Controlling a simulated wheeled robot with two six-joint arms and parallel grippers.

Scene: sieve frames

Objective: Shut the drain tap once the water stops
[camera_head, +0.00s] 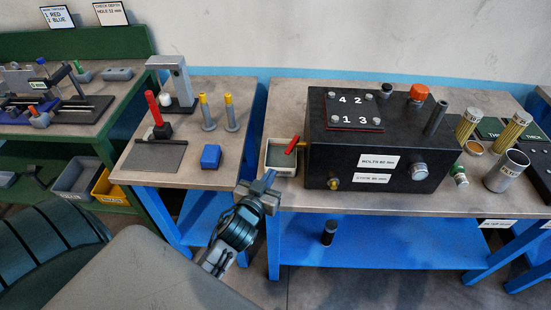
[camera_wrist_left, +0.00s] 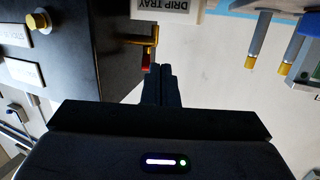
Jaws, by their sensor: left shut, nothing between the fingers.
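The drain tap, with a red lever (camera_head: 292,144), sticks out of the left side of the black box (camera_head: 345,172). In the left wrist view its brass pipe (camera_wrist_left: 153,42) bends, and the red lever (camera_wrist_left: 146,61) shows end-on. In the head view the lever lies slanted over the drip tray (camera_head: 281,170); the tray's labelled wall (camera_wrist_left: 160,15) shows in the wrist view. I see no clear water stream. My left gripper (camera_head: 268,178) is shut and empty, in front of and below the tap; its fingertips (camera_wrist_left: 158,70) appear close to the lever, contact unclear. My right gripper is out of view.
A blue block (camera_head: 211,156) and two yellow-topped pins (camera_head: 206,112) stand on the left bench. Metal cylinders (camera_head: 506,171) stand right of the box. A dark cylinder (camera_head: 329,232) stands on the lower blue shelf. The bench front edge is close to my gripper.

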